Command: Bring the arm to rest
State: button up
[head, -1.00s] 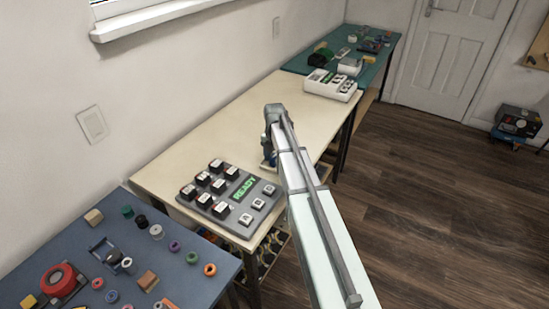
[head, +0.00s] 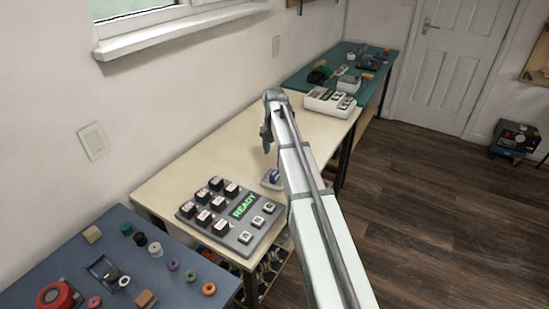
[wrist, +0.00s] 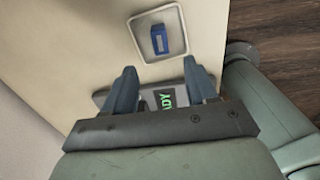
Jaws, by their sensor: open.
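My gripper (head: 266,138) hangs from the end of my arm above the cream table (head: 190,160), pointing down. In the wrist view its two fingers (wrist: 160,88) stand wide apart with nothing between them. A blue block (wrist: 159,39) lies in a small white tray (wrist: 139,32) on the table, beyond the fingertips. In the head view the tray (head: 266,184) and blue block (head: 274,175) are partly hidden behind my arm.
A grey board (head: 222,230) with several dark blocks and a green READY display (head: 243,206) sits on the table's near end. A blue bench (head: 60,262) with small parts stands at the left front. A white device (head: 330,102) stands at the far end. The table's middle is clear.

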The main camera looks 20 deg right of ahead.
jog(key=shift+r, duration=0.3)
